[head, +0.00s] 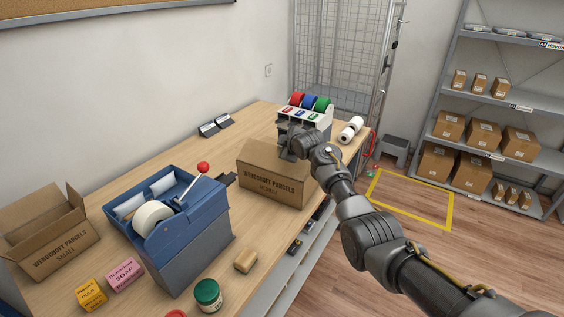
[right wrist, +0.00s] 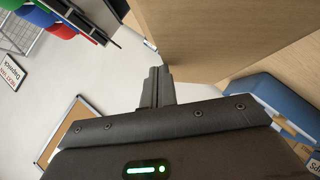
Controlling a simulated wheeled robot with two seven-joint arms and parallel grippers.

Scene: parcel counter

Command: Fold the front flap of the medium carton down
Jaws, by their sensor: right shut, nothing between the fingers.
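The medium carton (head: 270,187) stands on the counter with its printed side toward the front. A brown panel at its top (head: 262,152) slopes back above the printed side; I cannot tell which flap it is. My right gripper (head: 287,154) is at the carton's upper right, and my wrist hides part of the top there. In the right wrist view the fingers (right wrist: 158,84) are together and empty, with their tips close to a brown cardboard panel (right wrist: 235,40). I cannot tell whether they touch it. My left gripper is not in view.
A blue tape dispenser (head: 190,240) with a red-knobbed lever stands left of the carton. An open small carton (head: 62,243) is at far left. A rack of coloured rolls (head: 305,112) and white rolls (head: 350,130) stand behind. A small brown block (head: 245,261) lies in front.

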